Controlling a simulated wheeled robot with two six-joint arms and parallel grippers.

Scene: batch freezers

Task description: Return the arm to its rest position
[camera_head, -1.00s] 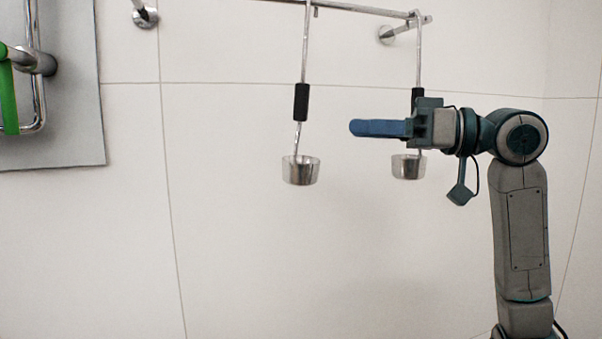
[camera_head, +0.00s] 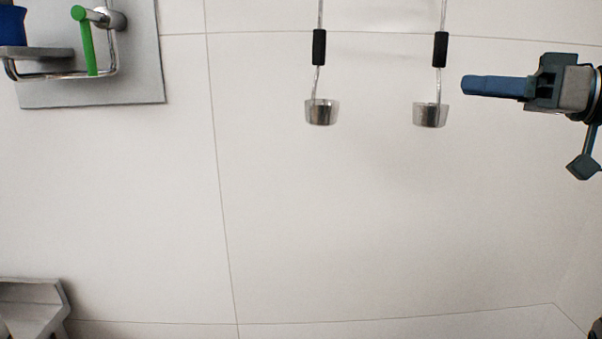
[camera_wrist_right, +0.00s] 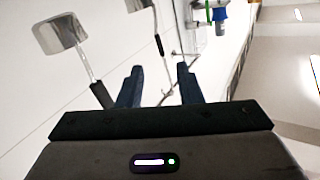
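My right gripper (camera_head: 466,85) is at the upper right of the head view, pointing left, seen side-on with its blue fingers. In the right wrist view my right gripper (camera_wrist_right: 158,75) has its two fingers apart with nothing held between them. Its arm leaves the head view at the right edge. In the head view the gripper is to the right of the hanging ladles and looks clear of them. My left gripper is not in view.
Two metal ladles with black grips hang against the white wall, a left ladle (camera_head: 321,112) and a right ladle (camera_head: 430,115). A grey panel (camera_head: 140,80) with a green handle (camera_head: 87,45) is at the upper left. A grey ledge-like part (camera_head: 32,310) shows at the lower left.

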